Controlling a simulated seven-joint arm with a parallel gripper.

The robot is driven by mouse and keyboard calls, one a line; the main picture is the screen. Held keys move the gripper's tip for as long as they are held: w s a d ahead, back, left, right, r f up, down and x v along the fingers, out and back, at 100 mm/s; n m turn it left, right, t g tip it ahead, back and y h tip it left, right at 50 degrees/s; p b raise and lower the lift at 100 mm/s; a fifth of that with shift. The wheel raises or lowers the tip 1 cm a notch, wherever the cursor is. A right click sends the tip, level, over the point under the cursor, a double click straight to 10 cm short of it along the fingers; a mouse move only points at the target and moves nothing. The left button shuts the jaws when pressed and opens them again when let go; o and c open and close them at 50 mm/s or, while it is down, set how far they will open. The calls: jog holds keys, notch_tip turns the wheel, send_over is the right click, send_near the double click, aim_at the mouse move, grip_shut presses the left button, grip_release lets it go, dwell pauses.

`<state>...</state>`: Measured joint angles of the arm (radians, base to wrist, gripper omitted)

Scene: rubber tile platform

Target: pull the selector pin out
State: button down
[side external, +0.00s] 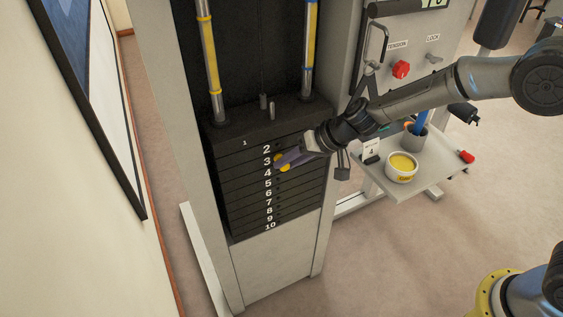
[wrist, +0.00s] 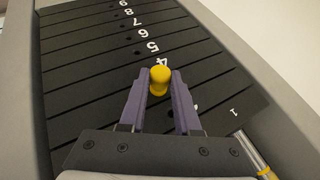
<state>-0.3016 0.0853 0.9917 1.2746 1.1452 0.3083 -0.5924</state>
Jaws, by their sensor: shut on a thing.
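The selector pin has a yellow knob that shows in the wrist view (wrist: 159,80) between my fingertips, in front of the plate marked 4 or its neighbour. In the side external view the yellow knob (side external: 284,167) shows beside the numbers 3 and 4. My gripper (side external: 281,162) has purple fingers and is shut on the knob; it also shows in the wrist view (wrist: 160,88). The black weight stack (side external: 232,188) has plates numbered 1 to 10. The pin's shaft is hidden, so I cannot tell how deep it sits.
A grey tray (side external: 427,172) to the right holds a tub with yellow contents (side external: 402,167) and a grey cup (side external: 414,139). A red knob (side external: 401,69) and a lever are on the panel above. The machine's upright frame flanks the stack. Floor in front is clear.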

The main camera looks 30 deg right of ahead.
jog(key=c, duration=1.2)
grip_release()
grip_shut()
jog(key=shift+s, duration=0.35)
jog(key=shift+s, duration=2.65)
jog(key=shift+n, duration=0.3)
